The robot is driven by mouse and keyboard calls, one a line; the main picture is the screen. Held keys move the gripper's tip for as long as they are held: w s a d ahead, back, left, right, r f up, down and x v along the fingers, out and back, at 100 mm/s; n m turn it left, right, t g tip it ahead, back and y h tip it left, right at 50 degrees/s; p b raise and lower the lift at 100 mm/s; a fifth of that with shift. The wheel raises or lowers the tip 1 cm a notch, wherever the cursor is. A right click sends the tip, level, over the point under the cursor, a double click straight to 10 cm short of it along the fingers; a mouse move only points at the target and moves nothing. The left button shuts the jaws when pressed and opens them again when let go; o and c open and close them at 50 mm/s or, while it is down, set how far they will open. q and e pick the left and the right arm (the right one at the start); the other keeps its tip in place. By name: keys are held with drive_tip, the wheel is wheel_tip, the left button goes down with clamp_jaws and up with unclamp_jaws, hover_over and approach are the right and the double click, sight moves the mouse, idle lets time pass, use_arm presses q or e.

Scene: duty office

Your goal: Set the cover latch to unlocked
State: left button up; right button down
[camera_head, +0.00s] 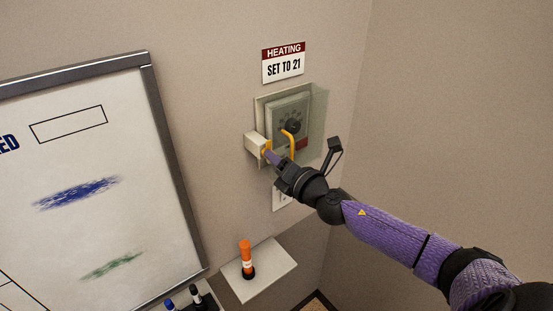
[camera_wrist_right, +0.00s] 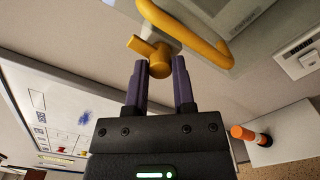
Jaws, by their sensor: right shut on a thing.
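The cover latch is a yellow knob (camera_wrist_right: 158,57) on a pale block (camera_head: 255,144) at the left side of the thermostat cover. The clear cover (camera_head: 318,110) is over the grey thermostat (camera_head: 291,107), with a yellow handle (camera_head: 291,144) on its front. My right gripper (camera_head: 268,156) is at the latch. In the right wrist view its two purple fingers (camera_wrist_right: 158,75) are on either side of the yellow knob, shut on it. The fingertips partly hide the knob in the head view. My left gripper is not in view.
A whiteboard (camera_head: 90,190) hangs at the left. A sign (camera_head: 283,63) reading "HEATING SET TO 21" is above the thermostat. The wall at the right is bare.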

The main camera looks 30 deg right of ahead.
drive_tip(key=shift+f+n, duration=0.1)
drive_tip(key=shift+n, duration=0.5)
drive_tip(key=shift+c, duration=2.2)
unclamp_jaws()
drive_tip(key=s+b, duration=0.2)
drive_tip(key=s, duration=0.8)
drive_tip(key=shift+d, duration=0.4)
